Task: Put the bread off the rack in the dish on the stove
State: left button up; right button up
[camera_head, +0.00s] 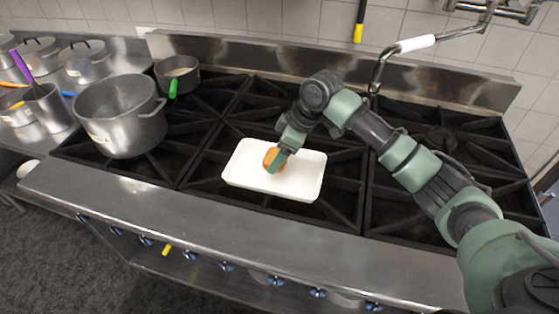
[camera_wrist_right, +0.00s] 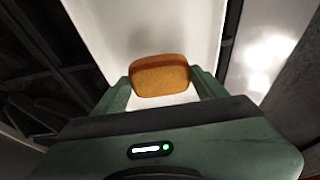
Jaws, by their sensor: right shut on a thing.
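The white rectangular dish (camera_head: 305,187) rests on the stove grate in the middle of the head view. It also fills the upper middle of the right wrist view (camera_wrist_right: 207,30). My right gripper (camera_head: 277,162) reaches down over the dish and is shut on the brown bread (camera_head: 269,157). In the right wrist view the bread (camera_wrist_right: 160,75) sits between the two green fingers of the gripper (camera_wrist_right: 160,85), with the dish behind it. I cannot tell whether the bread touches the dish floor. The rack is not visible. My left gripper is not in view.
A large steel pot (camera_head: 118,120) stands on the left of the stove, with a small pan (camera_head: 178,74) behind it. A faucet pipe (camera_head: 380,68) hangs over the back. The steel front ledge (camera_head: 200,224) is clear. More pots (camera_head: 85,62) stand at far left.

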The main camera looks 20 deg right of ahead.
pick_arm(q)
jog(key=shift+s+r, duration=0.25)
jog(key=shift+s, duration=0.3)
pick_arm(e)
jog(key=shift+f, duration=1.75)
jog(key=shift+f, duration=0.1)
jog(key=o, duration=1.3)
jog(key=shift+s+d+r, duration=0.1)
jog(key=shift+d+r, duration=0.1)
jog(key=shift+r, duration=0.35)
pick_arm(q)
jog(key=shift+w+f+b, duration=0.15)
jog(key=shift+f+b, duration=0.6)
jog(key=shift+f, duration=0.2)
pick_arm(e)
jog(key=v, duration=1.1)
jog(key=shift+r, duration=0.1)
